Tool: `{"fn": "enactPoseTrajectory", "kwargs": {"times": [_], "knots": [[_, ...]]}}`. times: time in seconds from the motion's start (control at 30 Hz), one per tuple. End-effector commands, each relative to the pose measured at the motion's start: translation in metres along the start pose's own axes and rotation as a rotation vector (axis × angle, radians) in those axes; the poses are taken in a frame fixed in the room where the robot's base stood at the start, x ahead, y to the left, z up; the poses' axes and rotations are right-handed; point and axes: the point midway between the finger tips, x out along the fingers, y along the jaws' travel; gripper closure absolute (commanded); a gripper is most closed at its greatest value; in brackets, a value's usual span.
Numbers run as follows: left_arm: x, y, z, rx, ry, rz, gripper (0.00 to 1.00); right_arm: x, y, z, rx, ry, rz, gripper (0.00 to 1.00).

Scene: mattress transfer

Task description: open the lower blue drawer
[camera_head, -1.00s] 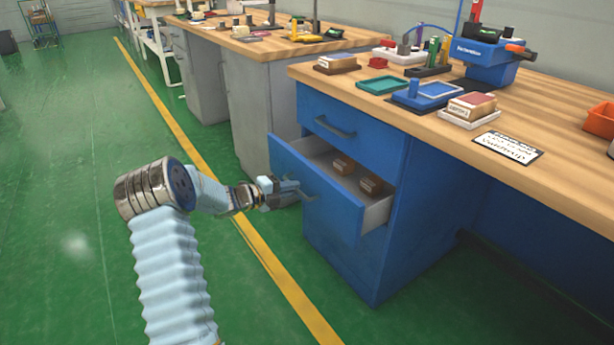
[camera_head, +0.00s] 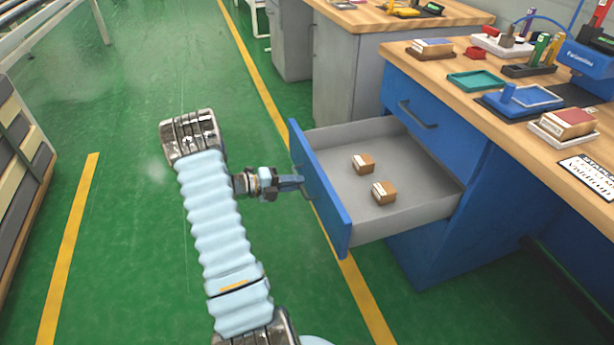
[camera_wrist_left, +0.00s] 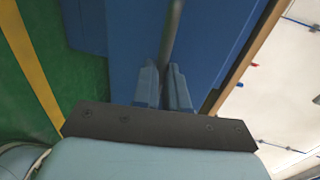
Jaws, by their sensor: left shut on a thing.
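The lower blue drawer (camera_head: 325,196) stands well out of the blue cabinet, and its grey inside shows. Two small brown boxes, one farther back (camera_head: 363,163) and one nearer (camera_head: 384,192), lie on its floor. My left gripper (camera_head: 300,184) is at the outer face of the drawer front, shut on the drawer's handle (camera_head: 309,188). In the left wrist view the two blue fingers (camera_wrist_left: 163,88) close around the dark handle bar (camera_wrist_left: 172,40), with the blue drawer front behind. The upper blue drawer (camera_head: 425,120) is shut. My right gripper is not in view.
The wooden worktop (camera_head: 440,68) above the cabinet holds trays, boxes and a blue device (camera_head: 590,62). A grey cabinet (camera_head: 345,75) stands behind. Shelving (camera_head: 20,150) is at the left edge. Green floor lies free on the left.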

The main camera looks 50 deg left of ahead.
Motion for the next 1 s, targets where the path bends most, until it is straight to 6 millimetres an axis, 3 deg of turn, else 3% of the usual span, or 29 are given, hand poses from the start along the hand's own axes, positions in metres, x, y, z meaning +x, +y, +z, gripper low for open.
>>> {"fn": "enactPoseTrajectory", "kwargs": {"times": [0.5, 0.53, 0.7, 1.0], "knots": [[-0.0078, 0.0026, -0.0001, 0.000, 0.001, 0.002, 1.00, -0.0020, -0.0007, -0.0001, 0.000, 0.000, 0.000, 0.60], [-0.0078, 0.0026, -0.0001, 0.000, 0.001, 0.002, 0.86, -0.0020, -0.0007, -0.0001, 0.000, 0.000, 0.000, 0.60], [-0.0077, 0.0024, 0.0000, 0.000, 0.001, 0.001, 0.62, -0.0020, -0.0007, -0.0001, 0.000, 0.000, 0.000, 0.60], [-0.0098, 0.0021, 0.0003, 0.001, 0.000, 0.001, 0.62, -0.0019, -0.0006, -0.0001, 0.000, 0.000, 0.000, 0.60]]}}
